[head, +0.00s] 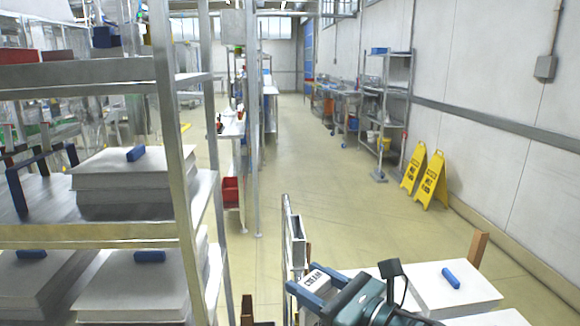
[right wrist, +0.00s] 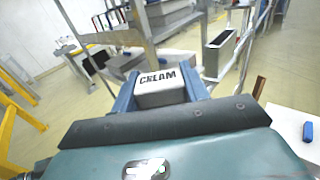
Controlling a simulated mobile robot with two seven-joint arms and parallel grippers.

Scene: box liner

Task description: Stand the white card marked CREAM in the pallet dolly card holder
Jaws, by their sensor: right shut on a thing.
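The white card marked CREAM (head: 314,280) is between the blue fingers of my right gripper (head: 308,278), low in the middle of the head view. In the right wrist view, the gripper (right wrist: 160,83) is shut on the card (right wrist: 160,92), and its black lettering faces the camera. A grey metal holder (head: 298,254) with an open slot sits on an upright post just beyond the card. It also shows in the right wrist view (right wrist: 218,54), up and right of the card, apart from it. The slot looks empty. My left gripper is not in view.
A metal rack (head: 180,200) with stacks of white sheets and blue blocks stands close on the left. White stacks with a blue block (head: 451,278) and a wooden post (head: 477,250) are at lower right. Yellow floor signs (head: 431,180) stand by the right wall. The aisle ahead is clear.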

